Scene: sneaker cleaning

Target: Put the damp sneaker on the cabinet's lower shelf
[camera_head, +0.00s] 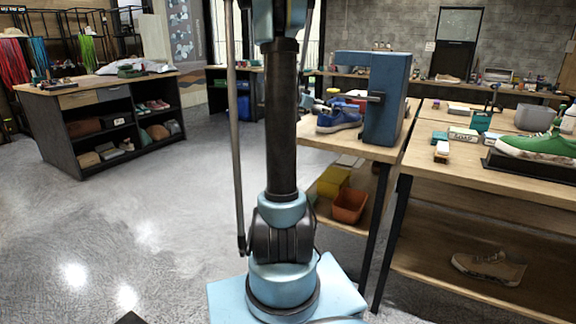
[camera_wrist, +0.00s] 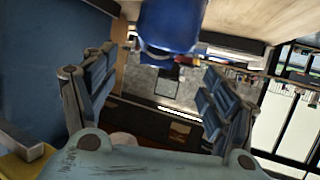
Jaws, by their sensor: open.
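I cannot tell whether the sneaker is damp. The cabinet's shelves are not visible from here. In the wrist view my gripper (camera_wrist: 155,95) is open, its two padded fingers wide apart. A blue object (camera_wrist: 170,25), probably the sneaker, shows at the top between and beyond the fingers. No contact is visible. A blue panel (camera_wrist: 40,70) fills the left of that view.
A green sneaker (camera_head: 540,147) stands on a dark stand on the right table. A tan sneaker (camera_head: 489,267) lies on the shelf below. A yellow box (camera_head: 333,182) and orange bin (camera_head: 349,206) sit under the sneaker's table. The floor (camera_head: 120,220) at left is clear.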

